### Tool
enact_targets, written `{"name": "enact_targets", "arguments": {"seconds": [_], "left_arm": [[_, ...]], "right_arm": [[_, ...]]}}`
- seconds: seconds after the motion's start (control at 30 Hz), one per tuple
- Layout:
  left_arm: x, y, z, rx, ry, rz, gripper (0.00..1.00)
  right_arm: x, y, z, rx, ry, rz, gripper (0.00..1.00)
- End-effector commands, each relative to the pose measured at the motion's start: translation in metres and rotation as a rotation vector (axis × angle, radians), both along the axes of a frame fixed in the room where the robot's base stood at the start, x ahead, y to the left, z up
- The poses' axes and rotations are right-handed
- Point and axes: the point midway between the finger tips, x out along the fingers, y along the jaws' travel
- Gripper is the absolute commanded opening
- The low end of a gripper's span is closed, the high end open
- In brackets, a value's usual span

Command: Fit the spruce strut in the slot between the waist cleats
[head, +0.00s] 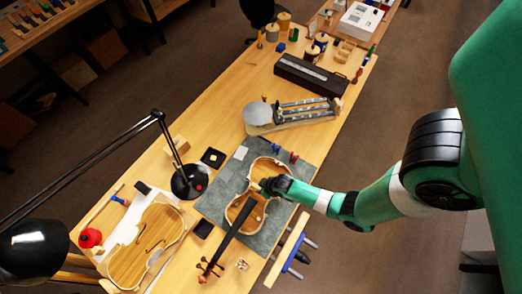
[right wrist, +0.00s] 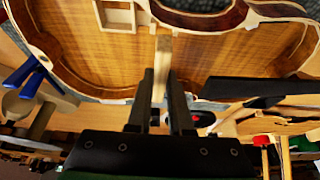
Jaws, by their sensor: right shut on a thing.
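The open violin body (head: 262,168) lies on a grey mat, its neck pointing to the lower left. My right gripper (head: 268,186) is over its waist. In the right wrist view my right gripper (right wrist: 162,84) is shut on the pale spruce strut (right wrist: 161,62), which stands out from between the fingers towards the violin's interior (right wrist: 85,50). The strut's far end is close to small pale wood at the waist edge (right wrist: 154,18); I cannot tell whether it touches or sits in the slot. The individual cleats are not clear. My left gripper is not in view.
A violin plate (head: 146,246) lies at the lower left of the bench. A black lamp (head: 189,181) stands left of the grey mat (head: 213,206). A dark case (head: 308,75) lies farther back.

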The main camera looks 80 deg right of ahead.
Motion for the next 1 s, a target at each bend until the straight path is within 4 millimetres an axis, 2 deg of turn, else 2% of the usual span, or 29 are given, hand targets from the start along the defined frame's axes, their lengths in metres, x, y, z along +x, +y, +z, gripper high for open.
{"name": "enact_targets", "arguments": {"seconds": [1.0], "left_arm": [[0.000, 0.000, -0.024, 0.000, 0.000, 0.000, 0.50]], "right_arm": [[0.000, 0.000, -0.027, 0.000, 0.000, 0.000, 0.00]]}}
